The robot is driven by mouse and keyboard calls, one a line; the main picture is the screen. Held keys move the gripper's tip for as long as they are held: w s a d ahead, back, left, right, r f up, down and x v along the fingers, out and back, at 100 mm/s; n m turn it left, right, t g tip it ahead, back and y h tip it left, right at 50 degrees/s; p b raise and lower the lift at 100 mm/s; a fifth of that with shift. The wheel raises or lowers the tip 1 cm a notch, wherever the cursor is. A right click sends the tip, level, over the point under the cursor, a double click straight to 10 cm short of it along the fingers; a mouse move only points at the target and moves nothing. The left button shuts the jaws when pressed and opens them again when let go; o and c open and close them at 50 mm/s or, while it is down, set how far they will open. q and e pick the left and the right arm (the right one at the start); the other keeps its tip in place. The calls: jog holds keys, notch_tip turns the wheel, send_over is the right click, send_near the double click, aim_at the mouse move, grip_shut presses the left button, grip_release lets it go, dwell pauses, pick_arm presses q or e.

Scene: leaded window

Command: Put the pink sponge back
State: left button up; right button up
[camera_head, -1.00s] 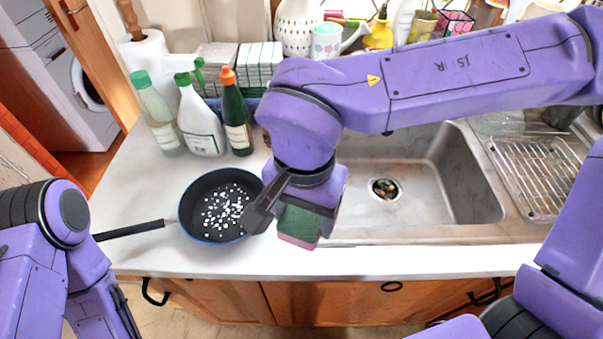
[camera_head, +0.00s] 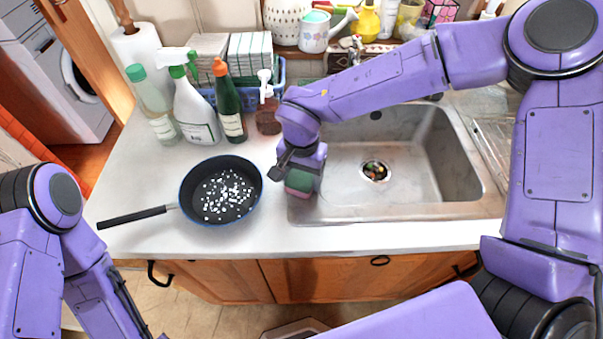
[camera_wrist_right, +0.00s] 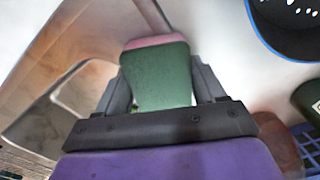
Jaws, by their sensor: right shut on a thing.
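The pink sponge (camera_head: 298,181) has a green side and a pink side. My right gripper (camera_head: 292,176) is shut on it, at the left rim of the sink, beside the pan. In the right wrist view the sponge (camera_wrist_right: 157,75) sits between the two fingers of the right gripper (camera_wrist_right: 155,90), green face toward the camera and pink edge at the far end. I cannot tell whether the sponge touches the counter or sink rim. My left arm is at the lower left of the head view, and its gripper is not in view.
A black frying pan (camera_head: 221,190) with white bits lies left of the sponge. The steel sink (camera_head: 420,160) is to the right. A spray bottle (camera_head: 194,112), a green bottle (camera_head: 230,108), a soap dispenser (camera_head: 268,115) and a blue basket (camera_head: 279,72) stand behind. The front counter strip is clear.

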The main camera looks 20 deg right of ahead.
aim_at(302, 175)
jog(key=shift+w, duration=0.1)
jog(key=o, duration=0.5)
jog(key=shift+f, duration=0.1)
jog(key=o, duration=0.4)
jog(key=shift+o, duration=0.2)
notch_tip(302, 175, up, 12)
jog(key=shift+r, duration=0.2)
